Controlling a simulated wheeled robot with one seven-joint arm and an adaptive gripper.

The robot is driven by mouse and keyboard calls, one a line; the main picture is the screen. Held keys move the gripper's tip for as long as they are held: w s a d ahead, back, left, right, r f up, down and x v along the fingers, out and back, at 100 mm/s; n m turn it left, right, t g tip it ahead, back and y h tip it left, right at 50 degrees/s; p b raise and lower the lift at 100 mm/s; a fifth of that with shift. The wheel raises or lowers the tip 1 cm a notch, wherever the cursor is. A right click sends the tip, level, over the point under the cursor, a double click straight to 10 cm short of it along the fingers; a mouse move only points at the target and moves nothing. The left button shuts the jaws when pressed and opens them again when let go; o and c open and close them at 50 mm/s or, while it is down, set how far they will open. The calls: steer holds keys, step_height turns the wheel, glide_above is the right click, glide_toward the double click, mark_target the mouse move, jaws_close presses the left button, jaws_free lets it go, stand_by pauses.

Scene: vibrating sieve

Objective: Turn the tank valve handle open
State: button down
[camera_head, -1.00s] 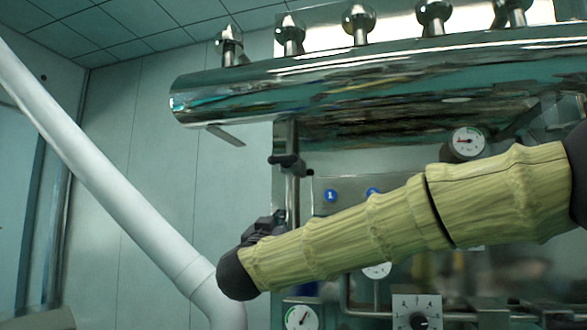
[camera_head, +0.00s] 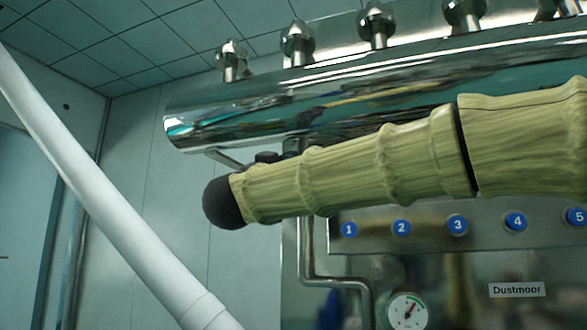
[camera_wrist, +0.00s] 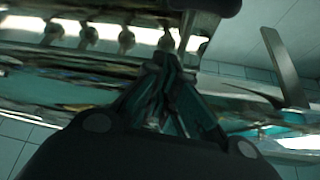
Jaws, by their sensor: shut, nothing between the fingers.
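The tank (camera_head: 230,112) is a shiny horizontal metal cylinder across the upper part of the head view. A flat grey lever, which looks like the valve handle (camera_head: 223,158), hangs under its left end. It also shows in the wrist view (camera_wrist: 285,68), to the right of my fingers. My gripper (camera_head: 266,157) is a small dark shape just right of the lever in the head view, partly hidden behind my arm. In the wrist view, my gripper (camera_wrist: 163,60) is shut and empty. It looks apart from the lever there; contact cannot be told in the head view.
A metal pipe (camera_head: 307,255) runs down below the tank. A panel (camera_head: 375,244) with numbered blue buttons and a gauge (camera_head: 407,311) stand lower right. Several metal knobs (camera_head: 298,45) top the tank. A white slanted pipe (camera_head: 110,205) crosses the left.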

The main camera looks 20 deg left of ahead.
steer(key=p+x, duration=0.5)
steer(key=x, duration=0.4)
steer(key=shift+w+a+f+p, duration=0.1)
steer(key=shift+f+p, duration=0.2)
steer(key=shift+f, duration=0.45)
steer(key=shift+w+a+f+p, duration=0.15)
steer(key=shift+f+p, duration=0.1)
steer(key=shift+f, duration=0.45)
steer(key=shift+w+a+f+p, duration=0.1)
steer(key=shift+f+p, duration=0.2)
steer(key=shift+f, duration=0.45)
steer(key=shift+d+f+m+b, duration=0.2)
steer(key=shift+m+b, duration=0.2)
steer(key=shift+b, duration=0.2)
steer(key=shift+a+h, duration=0.1)
steer(key=shift+h, duration=0.3)
